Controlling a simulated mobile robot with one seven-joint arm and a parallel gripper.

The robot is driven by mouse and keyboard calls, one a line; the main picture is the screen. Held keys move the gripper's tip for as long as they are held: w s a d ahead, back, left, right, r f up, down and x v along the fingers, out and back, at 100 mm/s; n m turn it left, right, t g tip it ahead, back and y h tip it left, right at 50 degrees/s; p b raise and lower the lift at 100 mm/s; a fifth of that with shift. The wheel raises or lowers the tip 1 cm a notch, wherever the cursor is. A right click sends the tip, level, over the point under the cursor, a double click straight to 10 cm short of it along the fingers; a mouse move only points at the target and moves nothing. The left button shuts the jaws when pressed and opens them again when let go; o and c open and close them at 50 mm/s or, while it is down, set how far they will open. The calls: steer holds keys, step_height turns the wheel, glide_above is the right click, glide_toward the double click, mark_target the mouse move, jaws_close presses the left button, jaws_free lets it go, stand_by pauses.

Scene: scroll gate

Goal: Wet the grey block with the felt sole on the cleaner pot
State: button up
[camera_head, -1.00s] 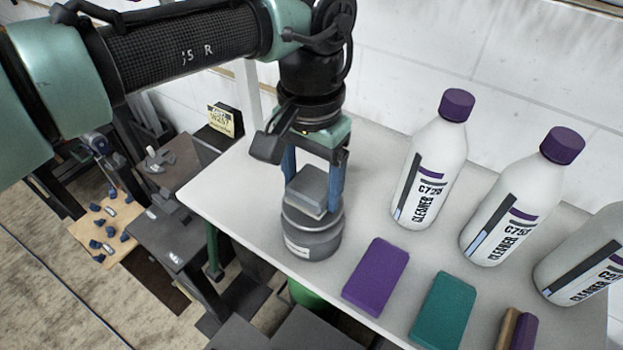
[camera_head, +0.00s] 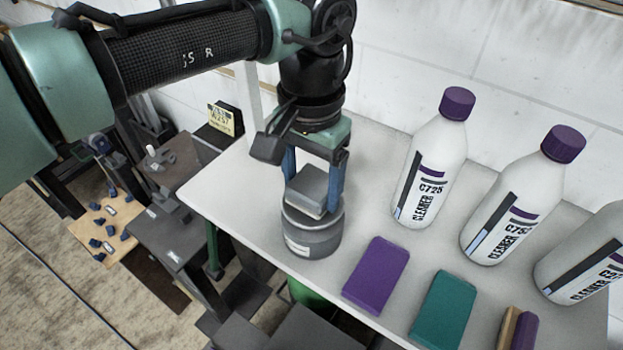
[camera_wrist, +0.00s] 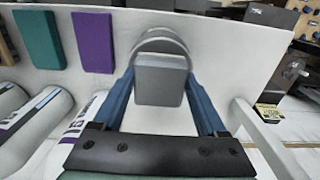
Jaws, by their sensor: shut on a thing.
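The grey block (camera_head: 309,188) is between the fingers of my gripper (camera_head: 313,190), which is shut on it. It also shows in the wrist view (camera_wrist: 160,82), between the two blue fingers. The cleaner pot (camera_head: 312,236) is a dark grey round pot with a pale label, standing on the white table directly under the block. The block's lower side is at the pot's top; I cannot tell whether it touches the pot. The felt sole is hidden beneath the block. In the wrist view the pot's rim (camera_wrist: 160,38) shows behind the block.
A purple block (camera_head: 376,276), a green block (camera_head: 443,310) and a purple and tan block (camera_head: 517,330) lie along the front of the white table (camera_head: 225,195). White cleaner bottles with purple caps (camera_head: 435,160) stand to the right. The table is clear left of the pot.

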mark_target(312, 185)
steer(key=shift+f+b, duration=0.35)
steer(key=shift+f, duration=0.55)
stand_by(1.2)
step_height(312, 185, up, 7)
steer(key=p, duration=0.7)
steer(key=shift+r, duration=0.1)
steer(key=shift+s, duration=0.1)
stand_by(0.6)
